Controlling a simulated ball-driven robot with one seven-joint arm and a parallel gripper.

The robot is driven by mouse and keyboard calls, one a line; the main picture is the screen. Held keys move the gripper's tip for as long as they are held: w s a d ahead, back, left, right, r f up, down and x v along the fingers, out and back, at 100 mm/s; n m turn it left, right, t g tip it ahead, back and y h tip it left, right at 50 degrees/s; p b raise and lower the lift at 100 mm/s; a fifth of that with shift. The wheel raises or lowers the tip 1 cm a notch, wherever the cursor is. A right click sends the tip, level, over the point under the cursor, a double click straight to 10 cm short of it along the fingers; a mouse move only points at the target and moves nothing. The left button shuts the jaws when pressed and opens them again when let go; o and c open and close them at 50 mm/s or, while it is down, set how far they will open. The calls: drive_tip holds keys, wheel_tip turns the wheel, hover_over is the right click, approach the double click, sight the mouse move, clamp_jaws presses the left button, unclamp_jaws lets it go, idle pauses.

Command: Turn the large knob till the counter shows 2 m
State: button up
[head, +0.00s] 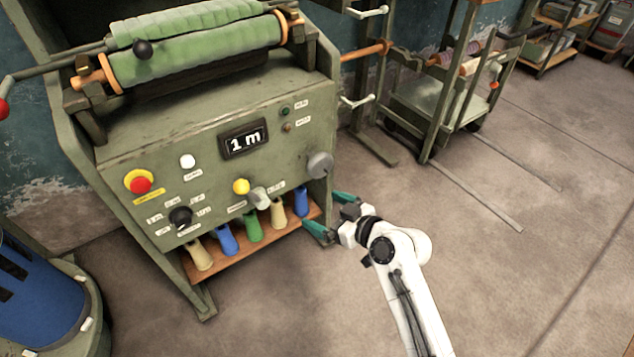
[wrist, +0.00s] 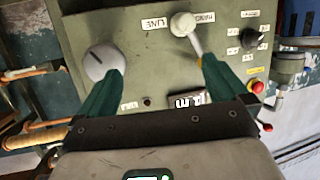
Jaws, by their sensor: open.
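The large grey knob (head: 320,165) is at the right side of the green machine's front panel. The counter (head: 243,140) reads "1 m"; in the wrist view the counter (wrist: 188,100) is partly hidden behind my gripper. My gripper (head: 331,214) is open with green fingers, low in front of the panel's right side. In the wrist view my gripper (wrist: 161,68) has nothing between its fingers.
A red stop button (head: 140,184) is at the far left.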

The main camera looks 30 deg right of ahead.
sight(323, 169)
drive_tip(key=w+d+f+m+t+h+b, duration=0.1)
drive_tip(key=w+d+m+t+h+b, duration=0.2)
drive_tip(key=w+d+b, duration=0.4)
drive_tip(key=shift+n+t, duration=0.5)
drive_tip(key=shift+n, duration=0.2)
drive_tip(key=w, duration=0.3)
drive_tip(key=w+p, duration=0.1)
drive_tip(key=w, duration=0.1)
drive_tip(key=w+d+p, duration=0.1)
drive_tip(key=w, duration=0.2)
drive_tip(key=shift+w+f, duration=0.15)
drive_tip(key=shift+w, duration=0.2)
drive_tip(key=shift+c, duration=0.3)
drive_tip(key=c, duration=0.7)
drive_tip(key=shift+m, duration=0.3)
